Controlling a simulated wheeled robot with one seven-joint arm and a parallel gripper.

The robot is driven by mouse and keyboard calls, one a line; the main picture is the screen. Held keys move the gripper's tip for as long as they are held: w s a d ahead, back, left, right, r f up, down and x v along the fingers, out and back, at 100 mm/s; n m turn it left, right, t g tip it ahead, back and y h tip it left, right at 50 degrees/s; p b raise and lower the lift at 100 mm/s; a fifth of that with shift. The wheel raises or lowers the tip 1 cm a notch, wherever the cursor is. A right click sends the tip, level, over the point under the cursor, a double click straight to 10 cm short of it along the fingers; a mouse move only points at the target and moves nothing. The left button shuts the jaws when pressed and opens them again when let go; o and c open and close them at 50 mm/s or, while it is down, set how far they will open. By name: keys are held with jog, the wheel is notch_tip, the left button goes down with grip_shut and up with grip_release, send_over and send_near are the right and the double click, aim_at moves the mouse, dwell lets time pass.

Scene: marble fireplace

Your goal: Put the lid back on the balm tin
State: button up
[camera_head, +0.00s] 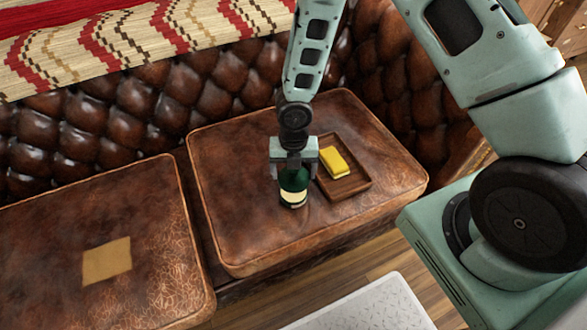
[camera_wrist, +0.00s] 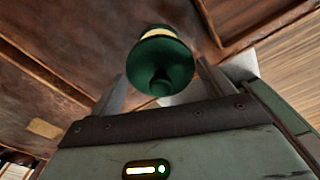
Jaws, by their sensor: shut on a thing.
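The dark green balm tin with a cream band (camera_head: 293,196) stands upright on the right leather cushion, under my gripper (camera_head: 293,171). Its cream band also shows in the wrist view (camera_wrist: 158,33). A green lid (camera_wrist: 166,58) with a small knob sits between my fingers in the wrist view. My gripper points down and is shut on the lid. Lid and tin line up closely, with no clear gap between them. I cannot tell whether the lid rests fully on the rim.
A wooden tray (camera_head: 355,190) holding a yellow block (camera_head: 334,162) lies just right of the tin. A tan square (camera_head: 107,261) lies on the left cushion. The tufted sofa back (camera_head: 150,100) rises behind. The cushion left of the tin is clear.

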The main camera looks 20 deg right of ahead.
jog(key=shift+f+b, duration=1.95)
jog(key=shift+f, duration=0.5)
jog(key=shift+p, duration=0.35)
jog(key=shift+f, duration=0.2)
dwell(0.8)
jog(key=o, duration=0.9)
jog(key=shift+r+p, duration=0.15)
jog(key=shift+p, duration=0.15)
jog(key=shift+r+p, duration=3.4)
jog(key=shift+p, duration=0.1)
